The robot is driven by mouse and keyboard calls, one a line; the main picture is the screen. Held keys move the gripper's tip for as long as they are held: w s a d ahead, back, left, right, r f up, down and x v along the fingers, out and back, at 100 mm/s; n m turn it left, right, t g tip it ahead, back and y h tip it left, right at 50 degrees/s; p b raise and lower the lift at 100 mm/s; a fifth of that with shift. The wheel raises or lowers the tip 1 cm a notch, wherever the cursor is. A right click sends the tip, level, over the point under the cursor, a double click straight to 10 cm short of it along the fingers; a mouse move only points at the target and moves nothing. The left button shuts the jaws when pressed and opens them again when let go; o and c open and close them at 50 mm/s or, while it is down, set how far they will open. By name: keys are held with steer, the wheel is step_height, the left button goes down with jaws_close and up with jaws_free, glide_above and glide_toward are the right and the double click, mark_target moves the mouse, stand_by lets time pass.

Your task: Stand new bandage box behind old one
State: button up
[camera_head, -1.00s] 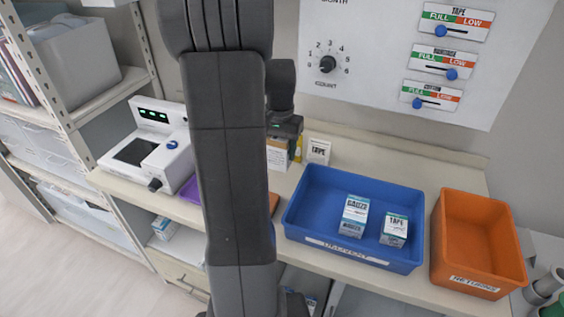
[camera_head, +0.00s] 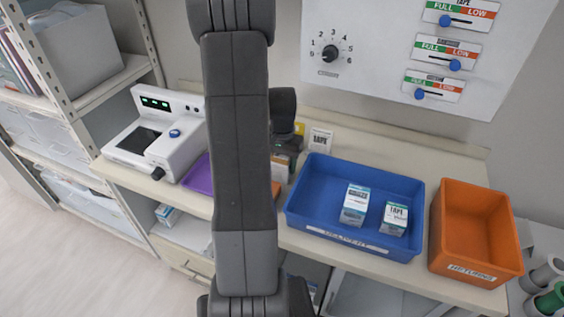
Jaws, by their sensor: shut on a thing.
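My gripper (camera_head: 288,150) is at the back of the counter, just right of my dark arm, which hides much of it. It is shut on a bandage box, but the hold itself is mostly hidden. A white box with an orange-brown band (camera_head: 281,167) shows just below the gripper, partly behind my arm. I cannot tell whether this box is the held one or the old one. A small yellow patch (camera_head: 299,128) shows just behind the gripper; I cannot tell what it belongs to. No second bandage box shows clearly.
A white TAPE card (camera_head: 320,140) stands just right of the gripper. A blue bin (camera_head: 305,205) holds a gauze box (camera_head: 355,205) and a tape box (camera_head: 394,218). An orange returns bin (camera_head: 450,235) is at right. A white device (camera_head: 150,135) and purple tray (camera_head: 198,178) are left.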

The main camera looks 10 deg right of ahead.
steer(key=shift+f, duration=0.1)
steer(key=o, duration=0.6)
steer(key=shift+f, duration=0.1)
steer(key=shift+c, duration=0.2)
steer(key=o, duration=0.4)
steer(key=shift+o, duration=0.2)
